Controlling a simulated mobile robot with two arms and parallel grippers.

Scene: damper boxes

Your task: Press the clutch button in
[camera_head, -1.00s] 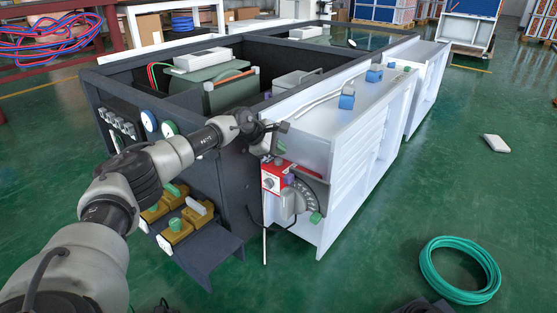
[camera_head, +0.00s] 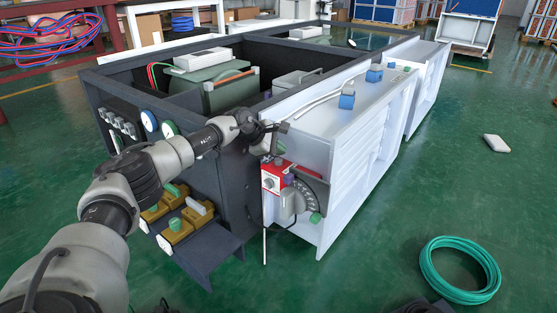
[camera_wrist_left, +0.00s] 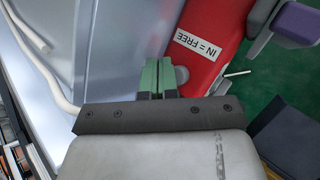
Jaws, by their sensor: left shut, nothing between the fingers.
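The red actuator box (camera_head: 275,173) is on the near end of the white unit. In the left wrist view the red box (camera_wrist_left: 215,55) carries a white label (camera_wrist_left: 199,47) reading "IN = FREE". A grey round part (camera_wrist_left: 182,75), which looks like the clutch button, shows on the red face just right of my fingers and is partly hidden by them. My left gripper (camera_wrist_left: 159,63) is shut and empty, its green fingertips at the edge of the red box. I cannot tell whether they touch the button. In the head view my left gripper (camera_head: 280,149) is just above the red box.
A grey dial plate (camera_head: 312,188) and a purple part (camera_wrist_left: 296,24) sit beside the red box. The white unit (camera_head: 310,140) and dark frame (camera_head: 235,185) stand close around the arm.

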